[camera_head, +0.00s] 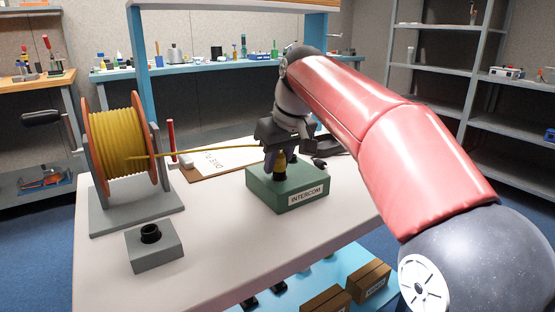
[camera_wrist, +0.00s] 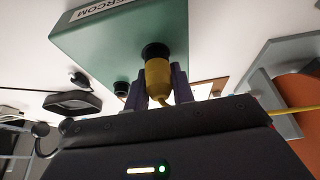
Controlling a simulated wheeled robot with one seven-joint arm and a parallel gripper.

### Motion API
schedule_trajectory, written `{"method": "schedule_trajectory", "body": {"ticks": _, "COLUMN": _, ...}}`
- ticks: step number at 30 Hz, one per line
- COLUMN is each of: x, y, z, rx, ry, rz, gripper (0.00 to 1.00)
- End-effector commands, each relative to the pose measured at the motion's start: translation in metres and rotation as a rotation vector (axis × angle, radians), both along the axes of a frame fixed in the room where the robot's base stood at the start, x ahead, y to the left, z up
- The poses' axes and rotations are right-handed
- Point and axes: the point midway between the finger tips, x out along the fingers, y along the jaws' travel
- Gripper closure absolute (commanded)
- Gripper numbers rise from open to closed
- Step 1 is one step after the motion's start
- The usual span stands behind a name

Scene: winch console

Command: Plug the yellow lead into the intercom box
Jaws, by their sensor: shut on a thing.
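The green intercom box (camera_head: 268,199), with an INTERCOM label, stands on the white table; it also fills the upper left of the wrist view (camera_wrist: 110,52). A black round socket (camera_wrist: 154,50) sits on its top. My gripper (camera_head: 276,152) is above the box, its fingers (camera_wrist: 160,88) shut on the yellow plug (camera_wrist: 157,74) of the lead. The plug (camera_head: 281,161) is upright, its lower end meeting the black socket collar. How deep it sits is hidden. The yellow lead (camera_head: 213,151) runs left to a cable drum.
The orange-flanged drum (camera_head: 117,140) of yellow cable stands on a grey base at left. A grey block with a black socket (camera_head: 153,250) is in front of it. A clipboard (camera_head: 212,163) lies behind the lead. A black item (camera_head: 327,145) lies behind my gripper.

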Motion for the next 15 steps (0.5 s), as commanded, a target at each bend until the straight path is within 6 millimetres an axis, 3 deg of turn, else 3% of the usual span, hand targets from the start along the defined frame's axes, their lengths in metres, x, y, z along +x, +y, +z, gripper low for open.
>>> {"method": "schedule_trajectory", "body": {"ticks": 1, "x": 0.0000, "y": 0.0000, "z": -0.0001, "rx": 0.001, "ry": -0.001, "rz": 0.000, "gripper": 0.72}}
{"method": "schedule_trajectory", "body": {"ticks": 6, "x": 0.0000, "y": 0.0000, "z": 0.0001, "rx": 0.000, "ry": 0.000, "rz": 0.000, "gripper": 0.50}}
{"method": "schedule_trajectory", "body": {"ticks": 15, "x": -0.0006, "y": -0.0005, "z": 0.0025, "rx": 0.000, "ry": 0.000, "rz": 0.000, "gripper": 0.50}}
